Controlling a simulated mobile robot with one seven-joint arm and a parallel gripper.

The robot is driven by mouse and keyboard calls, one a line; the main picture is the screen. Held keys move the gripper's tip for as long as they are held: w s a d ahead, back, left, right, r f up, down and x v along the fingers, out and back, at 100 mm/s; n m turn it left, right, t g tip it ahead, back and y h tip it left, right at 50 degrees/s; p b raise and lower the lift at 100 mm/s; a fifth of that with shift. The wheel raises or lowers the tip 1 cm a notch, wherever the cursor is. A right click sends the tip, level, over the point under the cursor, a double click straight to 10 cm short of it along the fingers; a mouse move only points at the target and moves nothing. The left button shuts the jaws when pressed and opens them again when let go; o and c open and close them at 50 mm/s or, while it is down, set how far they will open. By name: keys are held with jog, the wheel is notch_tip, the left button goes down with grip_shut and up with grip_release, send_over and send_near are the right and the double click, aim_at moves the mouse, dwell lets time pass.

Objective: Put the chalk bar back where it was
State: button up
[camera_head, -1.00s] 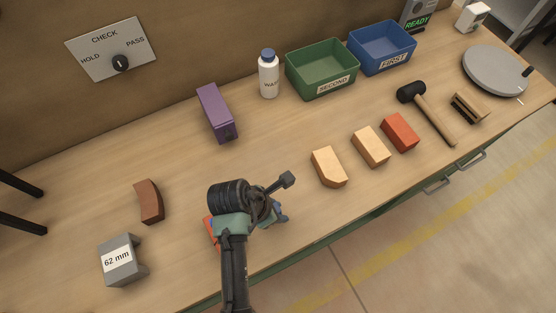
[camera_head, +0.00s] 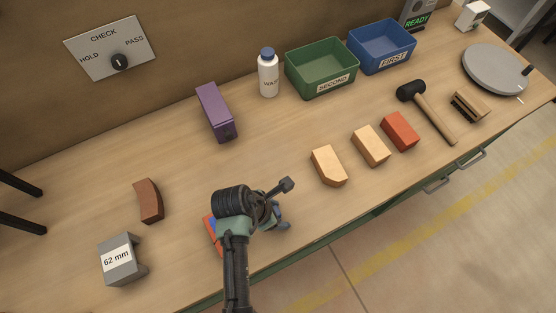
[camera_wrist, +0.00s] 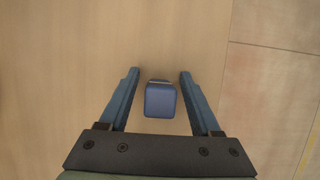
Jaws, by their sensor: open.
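My gripper (camera_wrist: 158,88) is open above the table. In the wrist view a small blue block (camera_wrist: 160,101) lies between its two fingers, with a gap on both sides, so nothing is gripped. In the head view my arm hides most of the spot beneath it; an orange and blue object (camera_head: 213,232) shows at its left edge. I cannot tell for sure whether this is the same thing as the blue block. No object is marked as chalk, so I cannot tell which one is the chalk bar.
A brown curved brick (camera_head: 149,201) and a grey 62 mm gauge (camera_head: 120,260) stand left. A purple box (camera_head: 216,112), bottle (camera_head: 268,75), green SECOND bin (camera_head: 291,77) and blue FIRST bin (camera_head: 354,57) are behind. Tan bricks (camera_head: 328,165), a red brick (camera_head: 400,132) and a mallet (camera_head: 430,108) lie right.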

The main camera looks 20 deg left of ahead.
jog(key=shift+r, duration=0.1)
jog(key=v, duration=1.2)
jog(key=w+a+r+m+t+y, duration=0.25)
jog(key=w+r+m+t, duration=0.5)
jog(key=w+r, duration=0.85)
jog(key=w+d+r+m+t+y, duration=0.15)
jog(key=r+m, duration=0.25)
jog(key=r, duration=0.4)
jog(key=w+d+r+m+t+y, duration=0.1)
jog(key=w+d+r+m+t, duration=0.15)
jog(key=r, duration=0.55)
jog(key=s+d+r+m+t, duration=0.1)
jog(key=d+r+m+t, duration=0.25)
jog(key=r, duration=0.45)
jog(key=d+r+m+t, duration=0.2)
jog(key=r+m, duration=0.2)
jog(key=r, duration=0.4)
jog(key=s+d+r+m+t+h, duration=0.1)
jog(key=s+d+r+m+t, duration=0.2)
jog(key=s+r, duration=0.2)
jog(key=s+d+r+m+t+h, duration=0.1)
jog(key=s+d+r+m+t, duration=0.2)
jog(key=r, duration=0.8)
jog(key=s+m, duration=0.1)
jog(key=s, duration=0.1)
jog(key=shift+s+r+t+p, duration=0.15)
jog(key=shift+s+t+p, duration=0.15)
jog(key=shift+s+t, duration=0.1)
jog(key=shift+d, duration=0.15)
